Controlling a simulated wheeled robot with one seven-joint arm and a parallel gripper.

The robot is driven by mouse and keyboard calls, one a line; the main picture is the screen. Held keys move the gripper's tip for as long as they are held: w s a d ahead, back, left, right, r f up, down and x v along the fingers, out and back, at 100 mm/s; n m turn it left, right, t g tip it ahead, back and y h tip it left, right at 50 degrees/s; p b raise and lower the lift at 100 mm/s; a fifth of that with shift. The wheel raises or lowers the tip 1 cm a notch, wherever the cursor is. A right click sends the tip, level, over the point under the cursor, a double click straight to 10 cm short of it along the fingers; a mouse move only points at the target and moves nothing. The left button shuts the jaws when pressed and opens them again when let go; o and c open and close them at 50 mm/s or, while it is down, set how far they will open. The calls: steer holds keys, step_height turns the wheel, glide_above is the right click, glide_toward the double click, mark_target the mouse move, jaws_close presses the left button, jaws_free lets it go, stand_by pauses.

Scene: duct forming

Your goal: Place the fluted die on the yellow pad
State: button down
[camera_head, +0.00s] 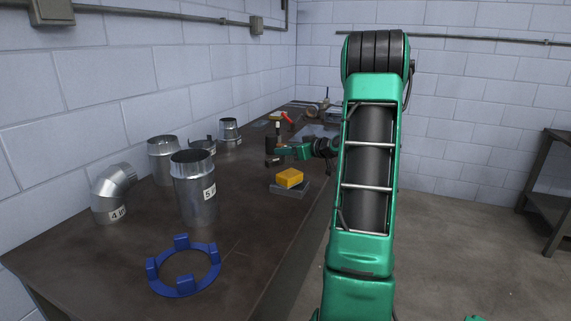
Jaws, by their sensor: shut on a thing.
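The yellow pad (289,178) sits on a dark grey block on the bench, with its top bare. My gripper (273,153) is small in the view, above the bench, behind and a little left of the pad. It is shut on a dark piece (273,162), which I take to be the fluted die. The piece is apart from the pad in the picture. Its flutes are too small to make out, and I cannot tell whether its underside touches the bench.
A blue ring with raised tabs (184,268) lies at the near bench edge. Several metal duct pieces, including a tall pipe (194,190) and an elbow (112,192), stand along the left. A red-handled tool (287,118) lies behind my gripper. Bare bench (240,215) lies before the pad.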

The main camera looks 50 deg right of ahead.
mark_target(290, 161)
steer(key=shift+s+d+f, duration=0.25)
steer(key=shift+d+f, duration=0.05)
steer(key=shift+d, duration=0.25)
steer(key=shift+f, duration=1.95)
steer(key=shift+f, duration=0.1)
steer(key=c, duration=1.2)
jaws_free()
